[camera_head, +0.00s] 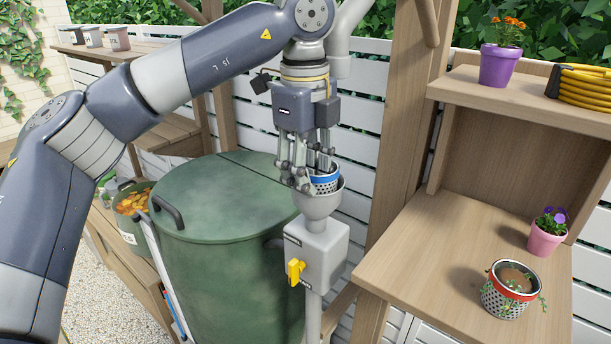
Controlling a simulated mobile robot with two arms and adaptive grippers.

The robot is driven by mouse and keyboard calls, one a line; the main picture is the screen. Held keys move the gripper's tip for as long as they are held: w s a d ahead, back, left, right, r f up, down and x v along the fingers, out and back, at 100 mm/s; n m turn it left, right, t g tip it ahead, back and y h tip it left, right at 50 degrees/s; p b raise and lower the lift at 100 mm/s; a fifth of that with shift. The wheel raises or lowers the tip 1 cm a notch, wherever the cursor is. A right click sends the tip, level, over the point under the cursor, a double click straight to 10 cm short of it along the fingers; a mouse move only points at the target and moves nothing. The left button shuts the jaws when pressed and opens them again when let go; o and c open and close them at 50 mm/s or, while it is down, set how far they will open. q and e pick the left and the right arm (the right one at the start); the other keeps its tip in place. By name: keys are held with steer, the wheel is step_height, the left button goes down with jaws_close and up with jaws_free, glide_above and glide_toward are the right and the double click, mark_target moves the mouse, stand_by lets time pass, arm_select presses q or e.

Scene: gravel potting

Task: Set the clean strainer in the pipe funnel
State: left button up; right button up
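A metal strainer with a blue band (326,184) sits low at the mouth of the grey pipe funnel (318,205). Its perforated lower part is partly inside the funnel rim; I cannot tell whether it rests on the funnel. It looks empty of plants, but its inside is mostly hidden. My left gripper (306,177) points down from above, with its fingers closed around the strainer's wall at the left side. The fingers hide part of the strainer. My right gripper is not in view.
A grey valve box with a yellow handle (295,271) is under the funnel. A large green lidded barrel (222,200) stands close left. On the wooden bench (420,250) at right are a red-banded strainer with soil and a trailing plant (504,296) and a pink flowerpot (545,240).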

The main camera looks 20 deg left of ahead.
arm_select(q)
steer(key=shift+w+f, duration=0.1)
steer(key=shift+r+p, duration=0.5)
steer(key=shift+p, duration=0.05)
steer(key=shift+w+r+p, duration=0.2)
steer(key=shift+r+p, duration=0.2)
steer(key=shift+r, duration=0.05)
steer(key=shift+w+r+b, duration=0.1)
steer(key=shift+r+b, duration=0.3)
steer(key=shift+b, duration=0.55)
steer(key=r, duration=0.5)
steer(key=shift+s+d+r, duration=0.1)
steer(key=shift+s+r, duration=0.15)
steer(key=shift+r, duration=0.35)
